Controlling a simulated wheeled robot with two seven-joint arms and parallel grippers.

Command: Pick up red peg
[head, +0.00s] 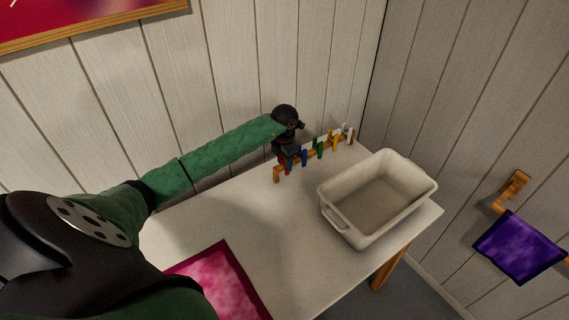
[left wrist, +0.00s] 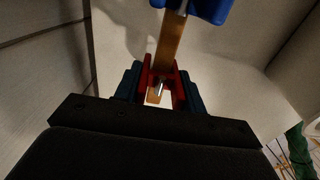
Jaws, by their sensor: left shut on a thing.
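The red peg (left wrist: 147,76) is a small clothespin with a metal spring, seen close up in the left wrist view. It sits over the wooden rail, between the fingers of my left gripper (left wrist: 158,88). The gripper is shut on it. In the head view my left gripper (head: 287,158) is at the left end of the wooden rail (head: 277,173), and only a bit of the red peg (head: 287,170) shows beneath it. The peg is still on the rail. My right gripper is not in view.
Along the rail to the right stand a blue peg (head: 304,158), a green peg (head: 319,149), a yellow peg (head: 334,139) and a white peg (head: 350,134). A white basin (head: 338,218) stands at the table's right. A pink cloth (head: 232,262) lies at the front.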

